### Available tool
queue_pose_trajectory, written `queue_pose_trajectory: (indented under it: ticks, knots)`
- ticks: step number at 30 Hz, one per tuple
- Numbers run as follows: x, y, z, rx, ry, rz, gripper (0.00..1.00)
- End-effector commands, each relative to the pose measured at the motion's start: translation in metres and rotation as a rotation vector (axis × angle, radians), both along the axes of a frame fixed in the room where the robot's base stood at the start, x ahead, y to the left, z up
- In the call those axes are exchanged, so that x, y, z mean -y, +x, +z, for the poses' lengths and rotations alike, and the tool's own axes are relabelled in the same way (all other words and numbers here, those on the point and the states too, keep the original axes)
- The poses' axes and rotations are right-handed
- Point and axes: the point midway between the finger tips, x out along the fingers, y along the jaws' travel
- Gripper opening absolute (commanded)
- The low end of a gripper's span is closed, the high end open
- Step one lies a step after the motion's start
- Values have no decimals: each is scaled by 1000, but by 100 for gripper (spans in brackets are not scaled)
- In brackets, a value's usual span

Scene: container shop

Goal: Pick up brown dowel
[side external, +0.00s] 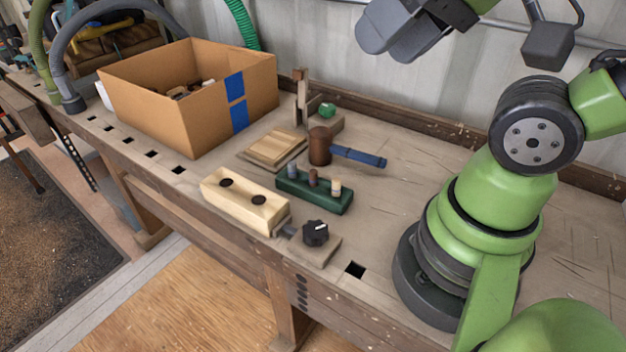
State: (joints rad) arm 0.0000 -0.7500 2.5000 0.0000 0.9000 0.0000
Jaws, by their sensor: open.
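The brown dowel (312,178) stands upright in the middle of a dark green holder (323,203) on the workbench. A grey-blue dowel (292,169) stands to its left and a pale cream-tipped dowel (335,187) to its right in the same holder. The lower part of the brown dowel is hidden in the holder. Nothing is touching the brown dowel.
A wooden block (243,205) with two dark holes and a black knob (315,233) lie in front. A mallet (320,146) with a blue handle lies close behind the holder. A wooden board (273,148) and an open cardboard box (190,115) stand left. Bench right of the holder is clear.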

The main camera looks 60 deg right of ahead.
Motion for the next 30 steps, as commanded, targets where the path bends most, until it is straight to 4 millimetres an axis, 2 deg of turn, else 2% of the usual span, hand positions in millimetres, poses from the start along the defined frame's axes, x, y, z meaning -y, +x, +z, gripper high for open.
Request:
queue_pose_trajectory:
  ticks: [9, 11, 16, 20, 24, 30]
  knots:
    - [1, 5, -1, -16, -16, 9, 47]
    - [4, 12, -3, -39, -38, 24, 47]
    - [16, 50, -19, -151, -152, 119, 47]
    - [30, 82, -45, -253, -239, 226, 47]
    - [45, 112, -84, -361, -310, 359, 47]
    - [63, 136, -144, -485, -364, 539, 47]
